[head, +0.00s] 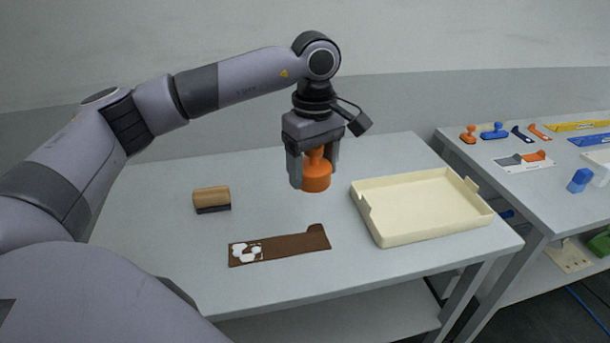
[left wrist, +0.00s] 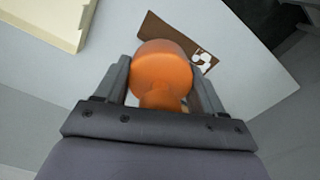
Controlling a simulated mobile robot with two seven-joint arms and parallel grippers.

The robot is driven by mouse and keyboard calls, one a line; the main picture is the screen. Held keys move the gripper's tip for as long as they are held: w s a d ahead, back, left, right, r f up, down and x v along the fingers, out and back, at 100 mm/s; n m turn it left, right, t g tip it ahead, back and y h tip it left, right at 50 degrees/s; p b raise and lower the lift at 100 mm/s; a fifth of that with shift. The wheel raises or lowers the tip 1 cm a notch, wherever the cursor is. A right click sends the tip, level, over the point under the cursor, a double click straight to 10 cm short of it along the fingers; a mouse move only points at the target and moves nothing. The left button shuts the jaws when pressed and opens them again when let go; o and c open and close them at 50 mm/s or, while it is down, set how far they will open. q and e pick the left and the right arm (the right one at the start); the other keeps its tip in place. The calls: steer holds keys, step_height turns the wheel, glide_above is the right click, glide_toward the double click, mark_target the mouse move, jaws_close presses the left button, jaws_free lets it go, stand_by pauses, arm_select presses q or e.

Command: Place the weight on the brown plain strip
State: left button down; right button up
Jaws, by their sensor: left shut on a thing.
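The orange weight (head: 316,174) is held between the fingers of my left gripper (head: 313,168), above the table and behind the brown strip. In the left wrist view the weight (left wrist: 162,72) fills the space between the fingertips of the left gripper (left wrist: 160,80). The brown strip (head: 295,244) lies flat on the table, with white patches on its left end and a plain right part with a small raised tab. The strip (left wrist: 160,32) also shows in the left wrist view, partly hidden by the weight. My right gripper is not in view.
A cream tray (head: 430,229) stands on the table right of the strip. A brown and black block (head: 212,199) sits at the left. A second table (head: 480,166) at the right holds several small coloured objects. The table between block and tray is clear around the strip.

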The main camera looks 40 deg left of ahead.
arm_select(q)
steer(key=p, duration=0.1)
glide_above(311, 245)
step_height(311, 245, down, 16)
steer(key=shift+w+r, duration=0.1)
steer(key=shift+f, duration=0.55)
steer(key=shift+f, duration=0.15)
steer(key=shift+c, duration=0.6)
jaws_free()
steer(key=shift+r, duration=0.2)
step_height(311, 245, up, 12)
steer(key=b, duration=0.1)
